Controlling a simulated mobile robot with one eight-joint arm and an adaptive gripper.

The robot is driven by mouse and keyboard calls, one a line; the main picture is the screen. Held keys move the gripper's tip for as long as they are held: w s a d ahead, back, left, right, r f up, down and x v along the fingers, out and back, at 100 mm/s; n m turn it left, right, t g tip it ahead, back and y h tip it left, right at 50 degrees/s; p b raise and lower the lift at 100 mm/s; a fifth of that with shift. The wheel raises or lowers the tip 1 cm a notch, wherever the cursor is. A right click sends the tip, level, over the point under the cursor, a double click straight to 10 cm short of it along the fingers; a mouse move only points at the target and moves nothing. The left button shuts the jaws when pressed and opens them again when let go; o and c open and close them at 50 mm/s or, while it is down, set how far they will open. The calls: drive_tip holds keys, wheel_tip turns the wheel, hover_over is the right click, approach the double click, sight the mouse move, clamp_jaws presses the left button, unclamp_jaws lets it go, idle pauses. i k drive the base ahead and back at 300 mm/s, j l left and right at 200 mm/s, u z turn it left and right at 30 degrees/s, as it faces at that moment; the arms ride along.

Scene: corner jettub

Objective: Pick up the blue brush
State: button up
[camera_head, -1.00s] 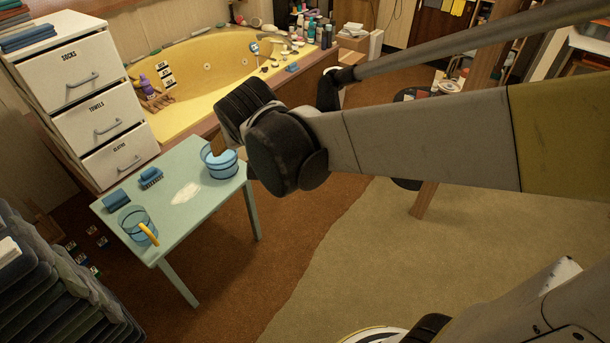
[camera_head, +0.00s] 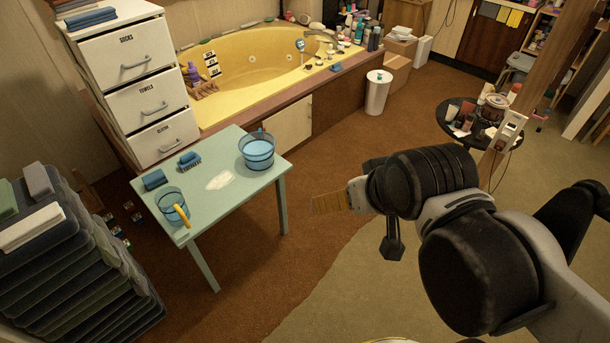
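The blue brush (camera_head: 190,161) lies on the pale green table (camera_head: 203,222), towards its back edge, with its bristles showing below the blue back. A plain blue block-like item (camera_head: 155,180) lies just left of it. My gripper (camera_head: 332,203) is in the air to the right of the table, well apart from the brush. A tan, flat part shows at its end and a dark part hangs below. The fingers cannot be made out, so I cannot see whether it is open or shut.
On the table stand a blue bucket (camera_head: 257,150) at right and a clear blue cup (camera_head: 172,207) with a yellow stick at front left. White drawers (camera_head: 140,95) and a yellow tub (camera_head: 250,65) stand behind. Stacked dark trays (camera_head: 75,270) are at left. Brown floor right of the table is clear.

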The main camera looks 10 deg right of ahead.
sight(189, 159)
drive_tip(key=i+j, duration=1)
drive_tip(key=j, duration=0.2)
drive_tip(key=i+j+z, duration=0.1)
drive_tip(key=i+j, duration=0.45)
